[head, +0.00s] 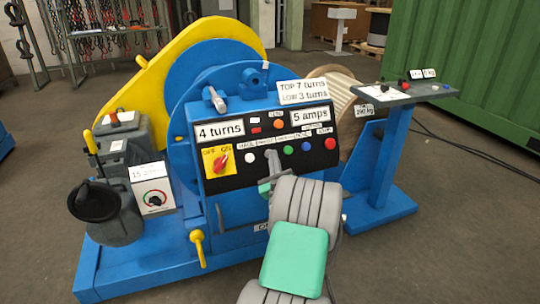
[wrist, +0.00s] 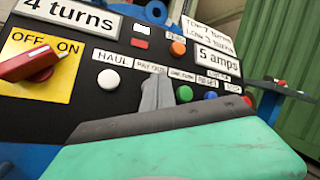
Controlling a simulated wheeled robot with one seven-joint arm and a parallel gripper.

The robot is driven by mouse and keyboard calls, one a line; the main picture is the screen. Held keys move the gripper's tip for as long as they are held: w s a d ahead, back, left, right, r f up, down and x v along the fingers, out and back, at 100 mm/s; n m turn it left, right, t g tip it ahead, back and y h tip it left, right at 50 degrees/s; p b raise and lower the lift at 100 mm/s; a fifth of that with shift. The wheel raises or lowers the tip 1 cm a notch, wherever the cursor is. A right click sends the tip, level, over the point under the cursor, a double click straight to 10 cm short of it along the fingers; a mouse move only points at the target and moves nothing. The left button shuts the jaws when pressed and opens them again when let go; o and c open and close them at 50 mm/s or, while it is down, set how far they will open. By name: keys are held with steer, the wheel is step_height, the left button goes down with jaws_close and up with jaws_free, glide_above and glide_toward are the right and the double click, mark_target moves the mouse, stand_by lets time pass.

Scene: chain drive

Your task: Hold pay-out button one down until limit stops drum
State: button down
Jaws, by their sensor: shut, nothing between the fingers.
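The black control panel (head: 240,178) stands on the front of the blue drum machine. My gripper (head: 271,156) is shut and empty, with its fingertips at the panel just below the PAY OUT label (wrist: 150,66). The fingers (wrist: 157,88) hide the button under that label, so I cannot tell whether it is touched or pressed in. The white HAUL button (wrist: 107,79) is left of the fingers, and a green button (wrist: 184,94) is close on their right. The turns display (head: 220,130) reads 4 turns. The amps display (head: 312,116) reads 5 amps.
A red switch (head: 221,160) sits on a yellow OFF/ON plate. A blue button (head: 306,146) and a red button (head: 326,142) are further right. A sign (head: 302,92) reads top 7 turns, low 3 turns. A blue stand (head: 385,150) is at the right, a grey dial box (head: 153,195) at the left.

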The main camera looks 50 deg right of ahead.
steer(key=s, duration=0.1)
steer(key=s+a+r, duration=0.2)
steer(key=shift+s+a+r, duration=0.1)
steer(key=shift+s+a, duration=0.05)
steer(key=shift+s, duration=0.25)
stand_by(0.3)
